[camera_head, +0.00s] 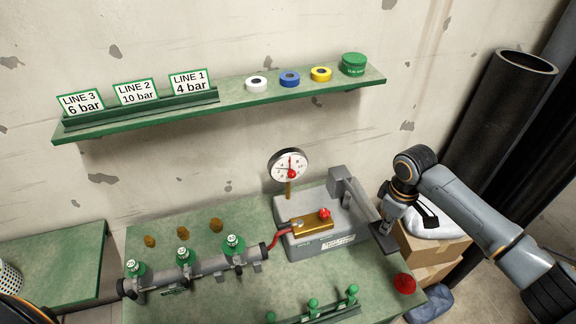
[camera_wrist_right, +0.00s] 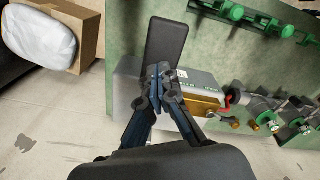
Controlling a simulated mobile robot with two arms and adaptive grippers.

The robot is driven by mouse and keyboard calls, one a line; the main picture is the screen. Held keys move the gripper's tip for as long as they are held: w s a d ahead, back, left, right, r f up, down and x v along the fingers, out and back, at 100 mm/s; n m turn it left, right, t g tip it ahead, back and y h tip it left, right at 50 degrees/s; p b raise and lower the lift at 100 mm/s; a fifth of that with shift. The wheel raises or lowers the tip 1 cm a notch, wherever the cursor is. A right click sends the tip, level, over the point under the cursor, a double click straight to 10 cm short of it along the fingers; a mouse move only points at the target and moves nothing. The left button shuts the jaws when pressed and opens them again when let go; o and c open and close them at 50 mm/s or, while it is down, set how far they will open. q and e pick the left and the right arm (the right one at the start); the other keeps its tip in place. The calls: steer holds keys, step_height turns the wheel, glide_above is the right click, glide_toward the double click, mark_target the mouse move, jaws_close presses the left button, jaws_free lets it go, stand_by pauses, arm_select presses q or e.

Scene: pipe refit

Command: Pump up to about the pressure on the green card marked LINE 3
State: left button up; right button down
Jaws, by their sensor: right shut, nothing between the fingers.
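The LINE 3 card (camera_head: 81,102), white with a green border, reads 6 bar and stands at the shelf's left end. The round white pressure gauge (camera_head: 288,165) stands on a brass stem behind the pump; its needle appears to point roughly up, but I cannot read the value surely. The grey pump (camera_head: 345,246) has a brass block with a red knob (camera_head: 324,213). Its lever ends in a dark flat handle (camera_head: 383,238), also in the wrist view (camera_wrist_right: 168,40). My right gripper (camera_head: 386,219) is shut and empty, its fingertips (camera_wrist_right: 159,75) at the handle; contact is unclear.
LINE 2 (camera_head: 137,92) and LINE 1 (camera_head: 189,82) cards share the shelf with tape rolls. A red hose joins the pump to a grey pipe (camera_head: 210,265) with green-capped valves. A red object (camera_head: 404,283) lies at the bench's right edge. Boxes stand beyond it.

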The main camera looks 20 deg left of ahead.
mark_target(382, 235)
step_height(382, 235, down, 5)
steer(key=shift+r, duration=2.7)
steer(key=shift+f, duration=0.15)
step_height(382, 235, down, 5)
steer(key=shift+r, duration=2.65)
